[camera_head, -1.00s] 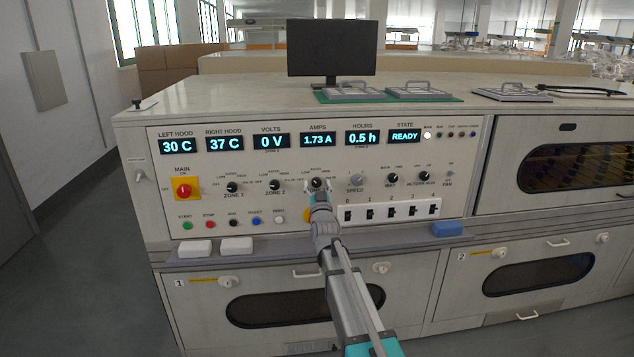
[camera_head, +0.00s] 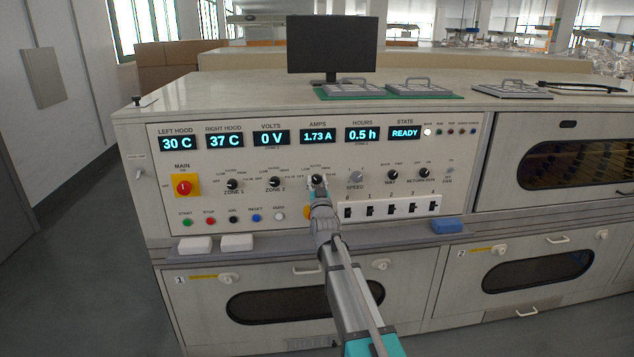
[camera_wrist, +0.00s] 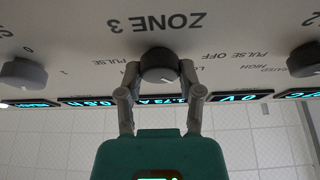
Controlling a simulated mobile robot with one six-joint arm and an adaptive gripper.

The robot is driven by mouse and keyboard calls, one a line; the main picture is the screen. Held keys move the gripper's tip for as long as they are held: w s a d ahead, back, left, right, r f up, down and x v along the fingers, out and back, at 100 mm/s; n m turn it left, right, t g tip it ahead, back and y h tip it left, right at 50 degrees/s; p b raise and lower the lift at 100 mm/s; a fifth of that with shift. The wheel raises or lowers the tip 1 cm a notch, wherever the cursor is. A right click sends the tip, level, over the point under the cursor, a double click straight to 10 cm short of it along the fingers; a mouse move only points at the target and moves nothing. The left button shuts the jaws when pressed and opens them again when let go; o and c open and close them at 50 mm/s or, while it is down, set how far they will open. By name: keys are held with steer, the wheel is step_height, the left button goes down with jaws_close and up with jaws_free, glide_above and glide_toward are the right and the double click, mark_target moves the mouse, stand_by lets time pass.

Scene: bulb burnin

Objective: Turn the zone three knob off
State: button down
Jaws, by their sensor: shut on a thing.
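The zone three knob (camera_wrist: 158,65) is dark and round under the upside-down ZONE 3 label in the wrist view. My gripper (camera_wrist: 159,74) is shut on it, one finger at each side. A small pale mark on the knob's lower right faces the side with the LOW and OFF lettering; the exact setting is hard to read. In the head view, the knob (camera_head: 317,179) is partly hidden by my gripper (camera_head: 319,185) at the panel. The AMPS display reads 1.73 A and STATE reads READY.
The zone two knob (camera_head: 274,182) is left of my gripper and the grey speed knob (camera_head: 356,177) is right. Below are a row of switches (camera_head: 391,207) and a ledge with a blue block (camera_head: 447,225) and white blocks (camera_head: 236,243).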

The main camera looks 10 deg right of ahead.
steer(key=shift+n+y, duration=0.4)
steer(key=shift+n, duration=0.5)
steer(key=n+y, duration=0.1)
steer(key=n, duration=0.1)
steer(key=n+y, duration=0.1)
steer(key=n, duration=0.2)
steer(key=shift+n+g+y+p, duration=0.3)
steer(key=shift+p, duration=0.1)
steer(key=shift+n+g+y+p, duration=0.35)
steer(key=shift+n+y, duration=0.55)
steer(key=shift+n, duration=1.1)
steer(key=shift+c, duration=1.3)
jaws_free()
steer(key=shift+m, duration=0.4)
